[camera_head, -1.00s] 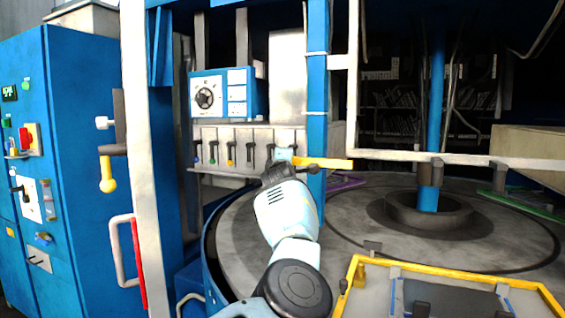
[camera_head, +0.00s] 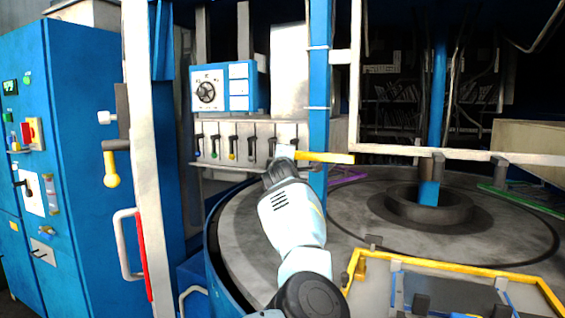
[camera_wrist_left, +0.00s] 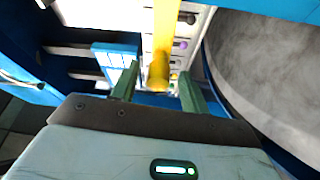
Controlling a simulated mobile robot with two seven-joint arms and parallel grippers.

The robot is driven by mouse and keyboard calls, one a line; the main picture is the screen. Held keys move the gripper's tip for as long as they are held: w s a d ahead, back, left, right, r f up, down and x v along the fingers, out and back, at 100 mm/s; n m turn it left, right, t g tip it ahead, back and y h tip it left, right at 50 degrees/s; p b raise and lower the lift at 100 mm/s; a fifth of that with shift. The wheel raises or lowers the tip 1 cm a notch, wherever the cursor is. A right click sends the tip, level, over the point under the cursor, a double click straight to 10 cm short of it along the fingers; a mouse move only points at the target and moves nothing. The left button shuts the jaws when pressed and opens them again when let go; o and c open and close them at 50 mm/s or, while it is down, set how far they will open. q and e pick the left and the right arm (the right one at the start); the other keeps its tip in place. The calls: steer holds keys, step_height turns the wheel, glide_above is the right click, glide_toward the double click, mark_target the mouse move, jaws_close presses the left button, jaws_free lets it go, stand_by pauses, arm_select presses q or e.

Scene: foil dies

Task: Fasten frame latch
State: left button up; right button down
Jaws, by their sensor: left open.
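A yellow latch handle (camera_head: 328,158) lies nearly level beside the blue post, its left end at my left gripper (camera_head: 278,165). In the left wrist view the yellow handle (camera_wrist_left: 160,45) runs down from the top edge, with its rounded end between the green fingers of my open left gripper (camera_wrist_left: 157,88). The fingers stand apart on either side, with gaps visible; I cannot tell how deep the handle sits between them. The gripper hides part of the latch area in the head view. My right gripper is not in view.
A blue cabinet (camera_head: 85,200) with switches stands left, beside a white post (camera_head: 150,190) with another yellow-ended lever (camera_head: 111,168). A row of small levers (camera_head: 235,142) is behind the gripper. The round grey table (camera_head: 350,215) and yellow-edged frame (camera_head: 450,266) lie right.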

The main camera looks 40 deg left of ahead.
arm_select(q)
steer(key=shift+v, duration=2.6)
steer(key=shift+a, duration=0.1)
